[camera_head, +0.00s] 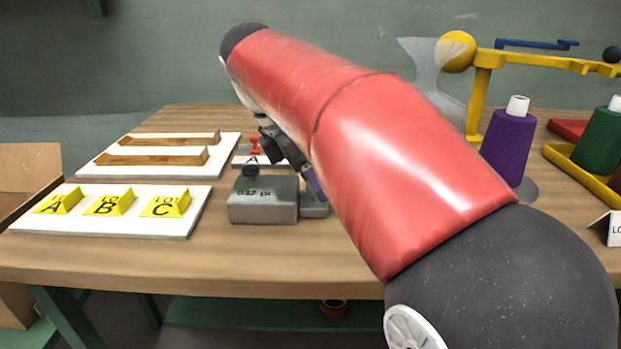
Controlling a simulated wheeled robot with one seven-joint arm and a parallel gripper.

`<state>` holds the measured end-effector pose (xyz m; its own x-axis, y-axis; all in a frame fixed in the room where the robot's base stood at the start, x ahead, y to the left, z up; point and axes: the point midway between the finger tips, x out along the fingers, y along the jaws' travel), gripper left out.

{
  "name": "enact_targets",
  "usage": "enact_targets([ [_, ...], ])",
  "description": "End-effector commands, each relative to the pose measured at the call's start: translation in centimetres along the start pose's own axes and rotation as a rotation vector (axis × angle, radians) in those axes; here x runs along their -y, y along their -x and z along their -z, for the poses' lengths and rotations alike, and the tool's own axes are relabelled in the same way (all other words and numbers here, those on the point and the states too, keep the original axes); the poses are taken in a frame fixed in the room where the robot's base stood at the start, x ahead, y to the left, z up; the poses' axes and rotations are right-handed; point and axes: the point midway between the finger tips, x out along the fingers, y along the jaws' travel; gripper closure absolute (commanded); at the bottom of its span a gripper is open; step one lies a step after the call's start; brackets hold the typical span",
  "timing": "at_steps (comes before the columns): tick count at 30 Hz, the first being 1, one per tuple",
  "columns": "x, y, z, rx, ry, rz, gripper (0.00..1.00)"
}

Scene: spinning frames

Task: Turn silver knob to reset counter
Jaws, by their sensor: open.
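The counter (262,207) is a grey box near the table's front edge, with dark figures on its top that I cannot read surely. My gripper (306,178) points down just behind and right of the counter, partly covered by my red arm. It is open, with nothing seen in it. Whether it touches the counter cannot be told.
White boards with yellow A, B, C signs (110,206) and wooden troughs (160,150) lie left. A red piece (254,147) stands on a small plate behind the counter. A purple cone (508,148), green cone (599,142) and yellow stand (479,95) are right.

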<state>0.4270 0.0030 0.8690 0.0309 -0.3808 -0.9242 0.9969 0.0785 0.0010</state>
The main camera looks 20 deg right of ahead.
Motion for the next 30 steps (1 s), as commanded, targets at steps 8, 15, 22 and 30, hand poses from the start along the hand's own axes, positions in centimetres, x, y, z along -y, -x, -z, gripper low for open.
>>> enact_targets([
  [8, 0.0, -0.06, -0.01, 0.0, 0.0, 0.0, 0.55],
  [15, 0.01, -0.05, -0.01, 0.0, 0.0, 0.001, 0.87],
  [22, 0.0, -0.02, -0.01, -0.001, -0.007, 0.005, 0.94],
  [30, -0.13, 0.15, -0.01, 0.0, -0.093, 0.044, 0.94],
])
